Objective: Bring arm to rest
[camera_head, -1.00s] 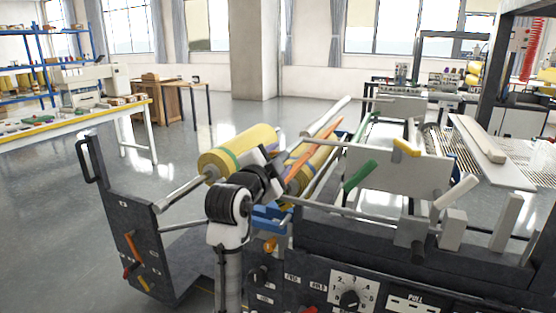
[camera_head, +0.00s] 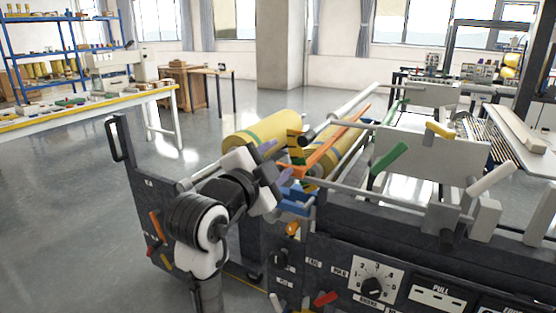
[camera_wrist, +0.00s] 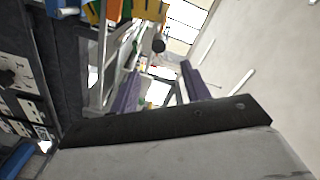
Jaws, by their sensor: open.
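My gripper (camera_head: 275,160) is in front of the lamination machine (camera_head: 420,235), near its left end, with my arm bent up from below. In the head view it overlaps the yellow rolls and is partly turned away. In the wrist view two purple fingers (camera_wrist: 158,92) stand apart with nothing between them, so it is open.
The machine's dark side panel with a handle (camera_head: 117,138) stands to the left. A workbench (camera_head: 90,110) is at the far left. The floor between is clear.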

